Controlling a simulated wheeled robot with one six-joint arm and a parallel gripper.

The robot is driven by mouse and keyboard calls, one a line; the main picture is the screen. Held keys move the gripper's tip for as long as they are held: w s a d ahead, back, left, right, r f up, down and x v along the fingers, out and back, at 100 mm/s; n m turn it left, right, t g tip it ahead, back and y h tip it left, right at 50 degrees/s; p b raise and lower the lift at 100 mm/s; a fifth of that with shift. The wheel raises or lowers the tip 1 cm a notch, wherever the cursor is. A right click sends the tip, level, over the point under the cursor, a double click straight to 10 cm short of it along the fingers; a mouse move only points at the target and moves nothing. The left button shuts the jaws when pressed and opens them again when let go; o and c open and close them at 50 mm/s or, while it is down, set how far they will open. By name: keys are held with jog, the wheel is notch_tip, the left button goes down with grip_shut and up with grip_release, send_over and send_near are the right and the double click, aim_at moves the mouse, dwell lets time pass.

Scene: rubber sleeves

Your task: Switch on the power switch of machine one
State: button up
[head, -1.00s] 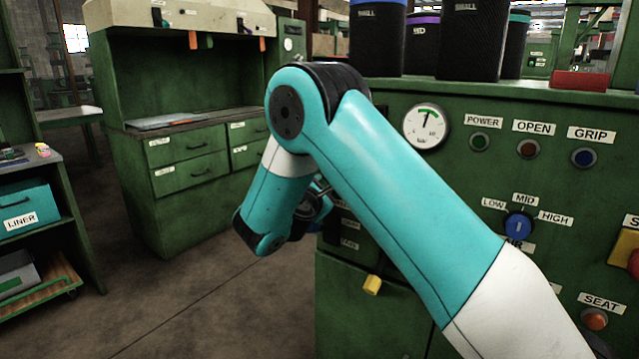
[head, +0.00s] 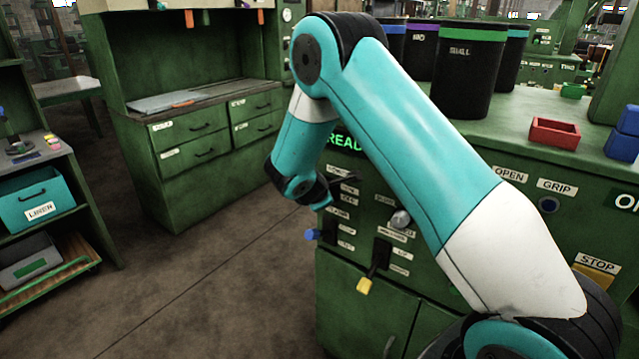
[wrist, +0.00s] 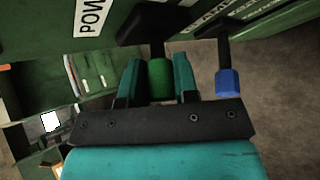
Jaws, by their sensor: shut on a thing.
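In the wrist view my gripper (wrist: 158,82) has its two teal fingers on either side of a green knob (wrist: 160,76), shut on it. The knob sits at the end of a black switch lever (wrist: 146,22). A white label (wrist: 91,14) beginning "POW" is beside that lever on the green panel. In the head view my gripper (head: 328,196) is at the panel's left edge, partly hidden by my wrist, and the green knob cannot be made out. A lit green display (head: 346,142) reading "READ" shows partly behind my arm. I cannot tell the lever's exact position.
A neighbouring lever with a blue knob (wrist: 228,84) is close to my right finger; the knob also shows in the head view (head: 311,234). A grey knob (head: 401,218) and a yellow knob (head: 364,285) stick out nearby. Open floor (head: 225,275) is left of the machine.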

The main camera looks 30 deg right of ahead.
dwell(0.4)
jog(key=o, duration=0.9)
jog(key=shift+a+r, duration=0.1)
jog(key=shift+r, duration=0.05)
jog(key=b+v, duration=0.1)
jog(key=v, duration=1.6)
jog(key=shift+s+r, duration=0.1)
jog(key=shift+r, duration=0.1)
